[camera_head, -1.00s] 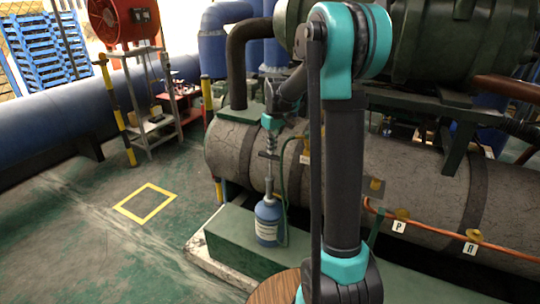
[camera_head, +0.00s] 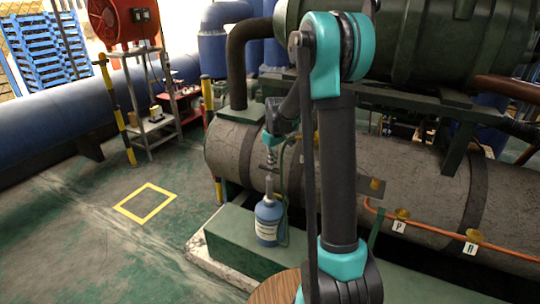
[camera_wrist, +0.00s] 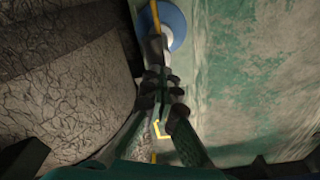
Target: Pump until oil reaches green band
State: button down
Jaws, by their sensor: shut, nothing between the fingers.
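The blue pump bottle (camera_head: 268,222) with a pale label stands upright on the green plinth, in front of the large grey cylinder. A thin rod rises from its top to a dark crossbar. My gripper (camera_head: 270,165) points down over the bottle, its tips at or just above the crossbar; contact cannot be told. In the wrist view my gripper (camera_wrist: 165,97) is shut and empty, with the blue bottle (camera_wrist: 174,24) beyond its fingers. I cannot make out an oil level or a green band.
A green hose runs beside the bottle. A yellow floor square (camera_head: 146,203) and open floor lie to the left.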

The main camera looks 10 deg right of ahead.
jog(key=shift+s+d+r, duration=0.25)
jog(key=shift+s+d, duration=0.15)
jog(key=shift+s, duration=0.2)
jog(key=shift+s+d+r, duration=0.2)
jog(key=shift+s+d, duration=0.15)
jog(key=shift+s, duration=0.2)
notch_tip(320, 180, up, 12)
jog(key=s, duration=0.1)
jog(key=shift+d, duration=0.3)
dwell(0.8)
